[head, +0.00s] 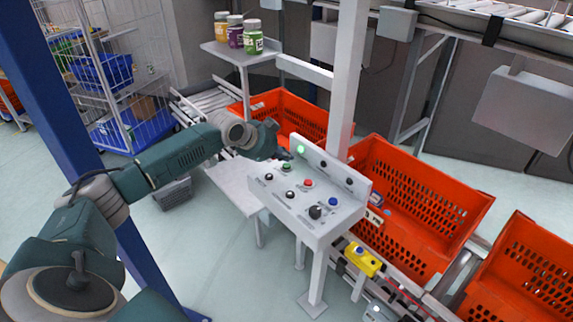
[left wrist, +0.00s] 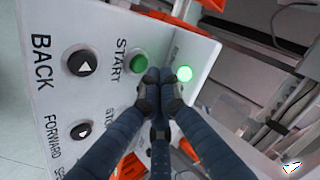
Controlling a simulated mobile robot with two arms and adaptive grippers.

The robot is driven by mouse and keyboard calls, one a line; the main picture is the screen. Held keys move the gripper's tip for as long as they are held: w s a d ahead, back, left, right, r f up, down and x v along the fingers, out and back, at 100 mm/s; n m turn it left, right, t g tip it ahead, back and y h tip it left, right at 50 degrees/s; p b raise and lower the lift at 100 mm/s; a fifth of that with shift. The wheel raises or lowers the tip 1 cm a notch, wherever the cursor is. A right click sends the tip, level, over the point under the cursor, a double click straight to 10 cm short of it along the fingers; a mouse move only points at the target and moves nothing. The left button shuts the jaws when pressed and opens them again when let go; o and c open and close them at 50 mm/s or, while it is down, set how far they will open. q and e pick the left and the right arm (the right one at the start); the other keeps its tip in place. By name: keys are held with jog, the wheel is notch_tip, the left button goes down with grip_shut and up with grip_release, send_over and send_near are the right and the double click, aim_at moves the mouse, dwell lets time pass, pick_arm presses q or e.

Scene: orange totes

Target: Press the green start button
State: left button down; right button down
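The green start button (head: 286,167) is on the sloped top of a white control panel (head: 266,186), near its far left corner. My left gripper (head: 287,156) is just above and behind that button in the head view. In the left wrist view the green button (left wrist: 139,63) sits beside the word START. The left gripper's fingertips (left wrist: 159,75) are together, empty, and just right of the button. I cannot tell whether they touch the panel. A small green light (left wrist: 184,73) glows on the panel's raised back; it also shows in the head view (head: 301,149). My right gripper is out of view.
Black BACK (left wrist: 80,62) and FORWARD (left wrist: 82,130) buttons are near the green one. A red button (head: 309,183), a blue button (head: 333,201) and a black knob (head: 315,212) share the panel. A white post (head: 348,80) and orange totes (head: 400,200) stand behind it.

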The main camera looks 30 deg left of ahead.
aim_at(285, 167)
pick_arm(q)
notch_tip(285, 167, up, 5)
jog(key=p, duration=0.4)
jog(key=shift+f, duration=0.1)
jog(key=shift+f, duration=0.1)
dwell(0.6)
